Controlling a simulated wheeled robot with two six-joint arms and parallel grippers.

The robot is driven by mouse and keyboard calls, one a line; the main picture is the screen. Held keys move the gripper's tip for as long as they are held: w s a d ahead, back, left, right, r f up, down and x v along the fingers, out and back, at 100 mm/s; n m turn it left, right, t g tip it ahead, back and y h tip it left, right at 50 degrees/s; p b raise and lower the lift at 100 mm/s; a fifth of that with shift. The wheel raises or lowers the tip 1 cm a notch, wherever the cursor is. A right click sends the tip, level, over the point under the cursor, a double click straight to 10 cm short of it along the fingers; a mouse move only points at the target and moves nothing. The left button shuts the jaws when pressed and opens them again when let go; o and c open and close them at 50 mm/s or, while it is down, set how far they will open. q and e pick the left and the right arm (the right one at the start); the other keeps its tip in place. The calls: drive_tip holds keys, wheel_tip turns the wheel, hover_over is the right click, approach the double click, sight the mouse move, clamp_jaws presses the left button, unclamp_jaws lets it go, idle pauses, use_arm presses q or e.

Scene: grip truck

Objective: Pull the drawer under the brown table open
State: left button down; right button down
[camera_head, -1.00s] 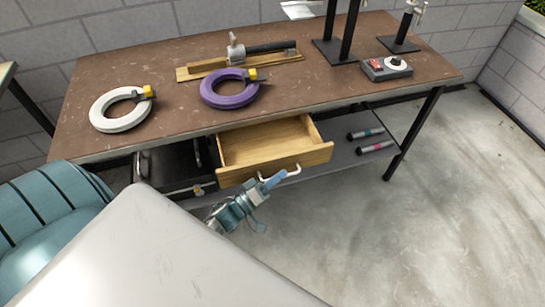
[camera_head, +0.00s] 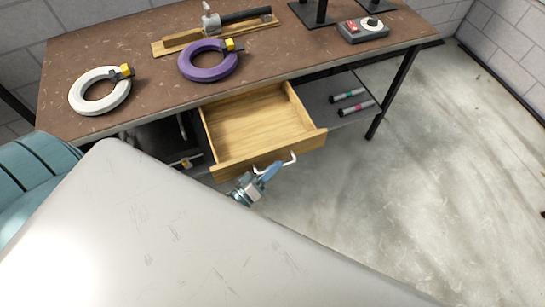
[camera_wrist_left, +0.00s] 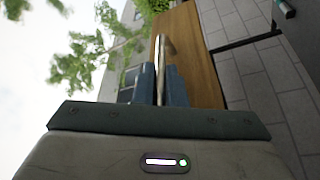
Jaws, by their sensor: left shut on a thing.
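The light wooden drawer (camera_head: 265,155) stands pulled out under the brown table (camera_head: 130,55), and its empty inside shows. A pale bar handle (camera_head: 290,159) is on its front. My left gripper (camera_head: 267,172) is at the handle and shut on it. In the left wrist view, the blue fingers (camera_wrist_left: 160,85) close around the metal handle (camera_wrist_left: 163,50), and the wooden drawer front (camera_wrist_left: 192,60) is beside them. My right gripper is not in view.
A white ring (camera_head: 90,97) and a purple ring (camera_head: 205,68) lie on the table. A control box (camera_head: 362,30) is at its right. Two small cylinders (camera_head: 350,97) lie on the shelf below. The floor (camera_head: 430,180) at right is clear.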

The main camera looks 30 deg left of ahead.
use_arm(q)
drive_tip(key=c, duration=1.5)
unclamp_jaws()
